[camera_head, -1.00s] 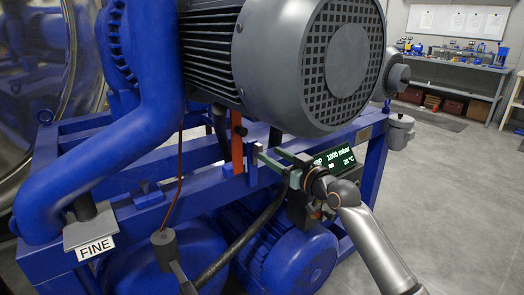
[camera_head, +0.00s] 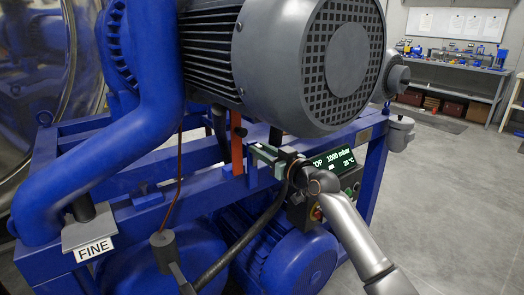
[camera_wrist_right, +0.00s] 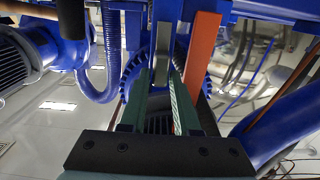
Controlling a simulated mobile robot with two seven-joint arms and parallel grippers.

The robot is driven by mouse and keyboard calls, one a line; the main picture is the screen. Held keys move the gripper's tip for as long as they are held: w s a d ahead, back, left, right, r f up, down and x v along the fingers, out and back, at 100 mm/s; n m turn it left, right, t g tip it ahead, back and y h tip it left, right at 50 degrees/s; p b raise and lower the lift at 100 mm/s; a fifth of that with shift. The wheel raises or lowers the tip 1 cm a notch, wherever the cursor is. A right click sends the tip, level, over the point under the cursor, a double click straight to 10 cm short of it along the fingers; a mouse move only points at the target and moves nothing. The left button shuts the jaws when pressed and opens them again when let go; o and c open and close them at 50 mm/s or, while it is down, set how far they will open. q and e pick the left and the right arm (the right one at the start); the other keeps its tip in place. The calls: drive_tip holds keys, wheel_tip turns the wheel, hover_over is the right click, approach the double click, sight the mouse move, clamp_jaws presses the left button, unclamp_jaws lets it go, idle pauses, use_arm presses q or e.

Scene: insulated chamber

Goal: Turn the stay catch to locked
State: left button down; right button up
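A red-orange upright bar with a dark knob (camera_head: 237,150) stands on the blue frame under the motor. I cannot tell for sure whether it is the stay catch; no locked mark is readable. My right gripper (camera_head: 256,162) is just right of the bar, its greenish fingers pointing left at it. The orange bar (camera_wrist_right: 202,45) rises right of the fingers there; contact is unclear. My left gripper is not in view.
The large grey motor (camera_head: 345,60) hangs close above my right gripper. A black hose (camera_head: 235,252) runs below it. A control box with a lit display (camera_head: 333,158) is behind my wrist. A blue pipe (camera_head: 150,130) fills the left. Open floor (camera_head: 450,200) lies right.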

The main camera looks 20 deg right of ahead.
clamp_jaws()
